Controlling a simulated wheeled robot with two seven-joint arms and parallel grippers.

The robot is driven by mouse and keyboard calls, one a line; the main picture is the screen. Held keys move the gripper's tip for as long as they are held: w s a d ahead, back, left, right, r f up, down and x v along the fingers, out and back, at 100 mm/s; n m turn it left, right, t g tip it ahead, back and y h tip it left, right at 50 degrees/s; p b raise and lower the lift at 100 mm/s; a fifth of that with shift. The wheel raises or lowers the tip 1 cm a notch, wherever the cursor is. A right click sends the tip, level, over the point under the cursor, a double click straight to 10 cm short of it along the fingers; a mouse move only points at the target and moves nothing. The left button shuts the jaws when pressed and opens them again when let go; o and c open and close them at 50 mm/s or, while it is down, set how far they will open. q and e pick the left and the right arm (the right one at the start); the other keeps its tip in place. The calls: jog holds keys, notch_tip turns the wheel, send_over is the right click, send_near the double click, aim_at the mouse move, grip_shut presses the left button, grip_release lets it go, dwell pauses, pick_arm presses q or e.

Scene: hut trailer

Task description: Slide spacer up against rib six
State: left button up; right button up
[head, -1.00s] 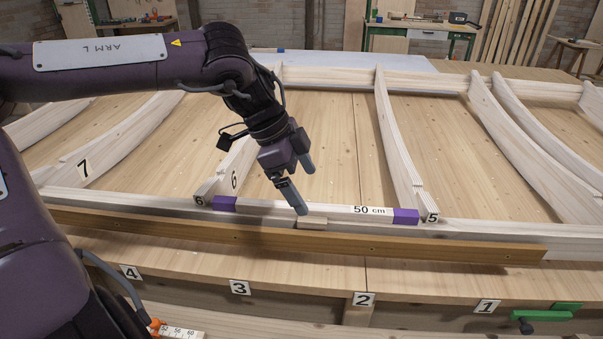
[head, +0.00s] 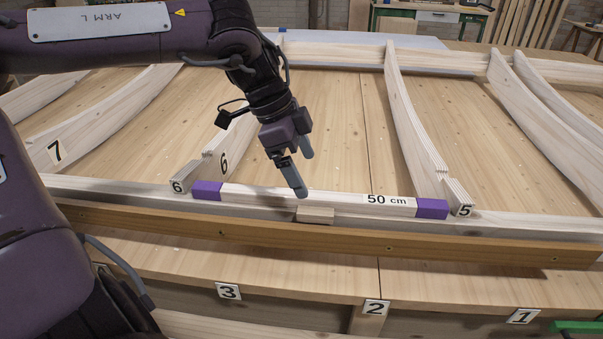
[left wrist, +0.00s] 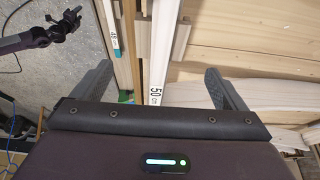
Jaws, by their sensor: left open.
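The spacer (head: 300,198) is a long pale bar with purple ends and a "50 cm" label. It lies along the front rail between the ends of rib six (head: 222,163) and rib five (head: 460,207). My left gripper (head: 303,175) is open, pointing down at the spacer's middle. In the left wrist view its fingers stand apart on either side of the spacer (left wrist: 158,55), not closed on it. A dark jointed arm at that view's upper left may be my right one; its jaws are unclear.
A small wooden block (head: 315,215) sits at the spacer's front side. A brown strip (head: 390,246) runs along the front. Rib seven (head: 100,125) stands further left. A bar marked "48 cm" (left wrist: 113,35) shows in the left wrist view. The bed between the ribs is clear.

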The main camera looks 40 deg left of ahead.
aim_at(317, 195)
pick_arm(q)
jog(key=shift+f, duration=0.1)
pick_arm(e)
jog(key=shift+w+r, duration=0.1)
jog(key=shift+w, duration=0.05)
pick_arm(q)
jog(key=x, duration=0.7)
jog(key=shift+a+b, duration=0.1)
jog(key=shift+b, duration=0.2)
jog(key=shift+w+d+f, duration=0.15)
jog(key=shift+d+f, duration=0.05)
jog(key=shift+f, duration=0.15)
pick_arm(e)
jog(key=shift+w+a+r, duration=0.25)
jog(key=shift+w+r, duration=0.05)
jog(key=shift+r, duration=0.15)
jog(key=shift+w+a+r, duration=0.2)
jog(key=shift+w+r, duration=0.05)
jog(key=shift+r, duration=0.2)
